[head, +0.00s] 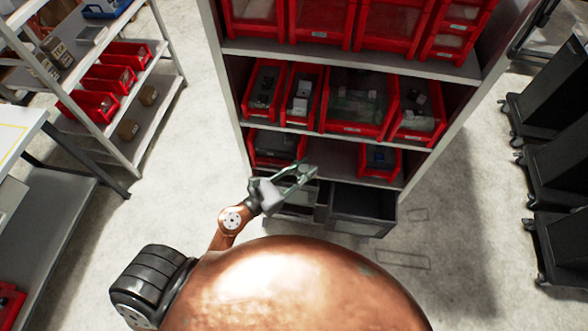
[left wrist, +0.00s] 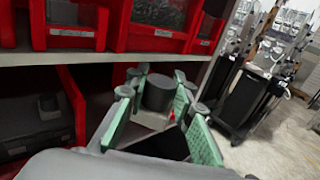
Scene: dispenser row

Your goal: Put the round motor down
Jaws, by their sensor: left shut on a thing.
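My left gripper (head: 297,176) is in front of the lower part of the rack, close to the lower shelf with a gap between two red bins. In the left wrist view, its green-padded fingers (left wrist: 155,103) are shut on the round motor (left wrist: 158,93), a dark grey cylinder. The motor stands roughly upright between the pads. In the head view it is too small to make out at the fingertips. My right gripper is in neither view.
The lower shelf holds a left red bin (head: 277,147) and a right red bin (head: 380,160). Above are more filled red bins (head: 355,103). Below are dark open containers (head: 362,203). Dark wheeled carts (head: 548,115) stand at the right, with clear floor (head: 450,210) between.

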